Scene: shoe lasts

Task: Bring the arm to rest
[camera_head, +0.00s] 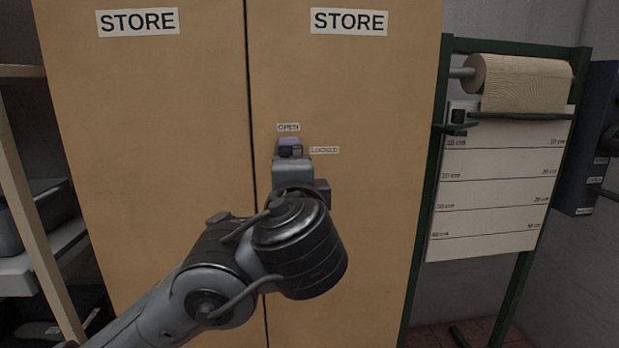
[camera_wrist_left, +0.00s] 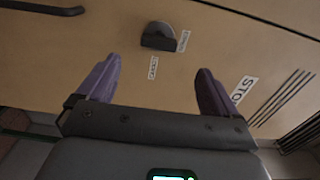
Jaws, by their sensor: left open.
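A tan two-door cabinet (camera_head: 160,150) marked STORE fills the middle of the head view, both doors shut along a dark seam. My left gripper (camera_head: 290,143) is in front of the right door, near the OPEN label (camera_head: 288,127) and LOCKED label (camera_head: 324,150). In the left wrist view its two purple fingers (camera_wrist_left: 160,66) are spread with nothing between them. In the head view my gripper hides the knob. My right gripper is not in view.
A shelf unit (camera_head: 40,235) with dark bins stands at the left. A green-framed stand (camera_head: 428,190) with a paper roll (camera_head: 525,83) and a ruled sheet (camera_head: 495,190) stands at the right. A dark handle (camera_wrist_left: 42,9) shows in the left wrist view.

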